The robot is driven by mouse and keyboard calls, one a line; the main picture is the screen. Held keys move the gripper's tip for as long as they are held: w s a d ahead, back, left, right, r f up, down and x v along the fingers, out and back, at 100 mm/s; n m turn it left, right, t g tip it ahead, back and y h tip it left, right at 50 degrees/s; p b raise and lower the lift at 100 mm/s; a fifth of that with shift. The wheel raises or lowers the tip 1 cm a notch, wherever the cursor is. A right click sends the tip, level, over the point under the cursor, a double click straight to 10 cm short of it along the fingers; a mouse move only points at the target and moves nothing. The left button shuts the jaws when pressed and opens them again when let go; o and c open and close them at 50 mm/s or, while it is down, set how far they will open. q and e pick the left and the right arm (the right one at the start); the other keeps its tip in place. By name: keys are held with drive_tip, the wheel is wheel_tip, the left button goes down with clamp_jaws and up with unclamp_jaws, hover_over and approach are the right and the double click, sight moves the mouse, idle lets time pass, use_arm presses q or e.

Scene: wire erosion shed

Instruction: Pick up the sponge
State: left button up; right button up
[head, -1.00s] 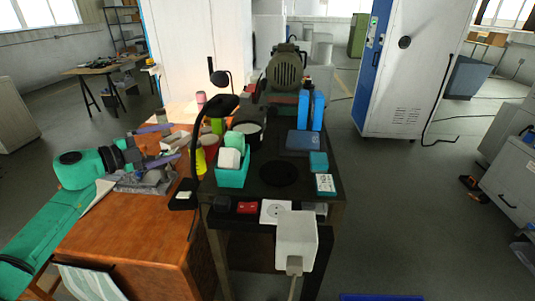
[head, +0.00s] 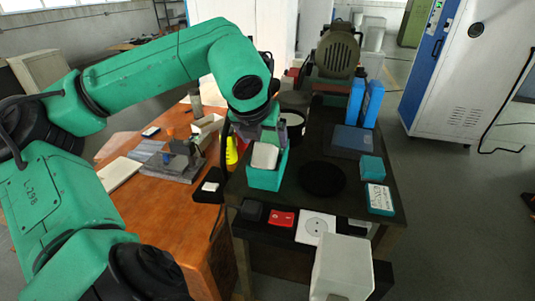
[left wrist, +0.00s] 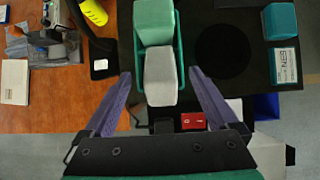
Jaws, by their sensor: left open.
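A pale grey-white block (head: 264,156), which may be the sponge, stands in a teal open container (head: 264,180) on the black table. In the left wrist view the block (left wrist: 160,72) lies between my open fingers, with a light green block (left wrist: 153,22) behind it in the same container (left wrist: 180,50). I cannot tell for certain which block is the sponge. My left gripper (head: 262,134) is open over the container, and its open fingers also show in the left wrist view (left wrist: 160,74). Whether they touch anything is unclear. My right gripper is not in view.
A round black pad (head: 322,179), blue bottles (head: 364,102) and a teal box (head: 371,168) are right of the container. A yellow bottle (head: 231,150) stands at its left. A red item (head: 281,218) and a white plate (head: 315,227) lie on a lower shelf.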

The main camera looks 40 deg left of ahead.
use_arm(q)
drive_tip(key=x, duration=0.2)
drive_tip(key=p+x, duration=0.1)
drive_tip(key=shift+f, duration=0.55)
drive_tip(key=shift+w+a+f, duration=0.1)
drive_tip(key=shift+w+f, duration=0.05)
drive_tip(key=shift+f, duration=0.1)
drive_tip(key=c, duration=1.4)
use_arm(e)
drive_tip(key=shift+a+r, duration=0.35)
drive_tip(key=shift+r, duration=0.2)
